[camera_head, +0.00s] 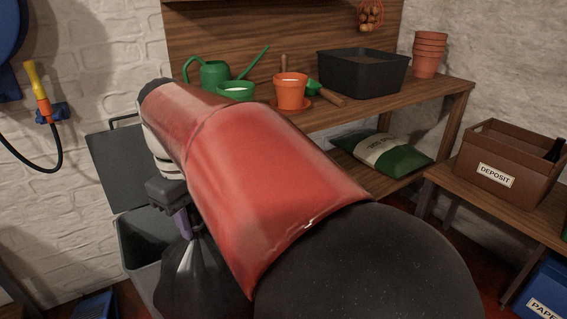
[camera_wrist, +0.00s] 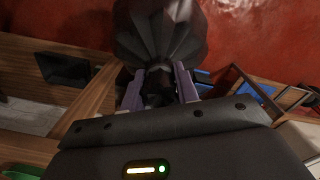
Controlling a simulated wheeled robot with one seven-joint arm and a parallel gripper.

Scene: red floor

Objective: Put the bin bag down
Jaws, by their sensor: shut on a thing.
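The black bin bag (camera_head: 190,282) hangs below my gripper (camera_head: 182,222), its gathered neck between the purple fingers. In the wrist view the bag (camera_wrist: 160,32) spreads out beyond the fingertips, and my gripper (camera_wrist: 158,86) is shut on its neck. In the head view my red and black arm covers much of the middle and hides part of the bag. The bag overlaps a grey bin (camera_head: 140,243) in the picture; I cannot tell whether it is in front of it or over it. The bag's bottom is out of view.
The bin's lid (camera_head: 112,165) stands open against the white wall. A wooden bench (camera_head: 440,95) holds pots, green watering can (camera_head: 212,73) and a black tub (camera_head: 362,72). A brown deposit box (camera_head: 510,160) and a blue paper bin (camera_head: 545,290) are at right. Red floor (camera_wrist: 245,30) shows beside the bag.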

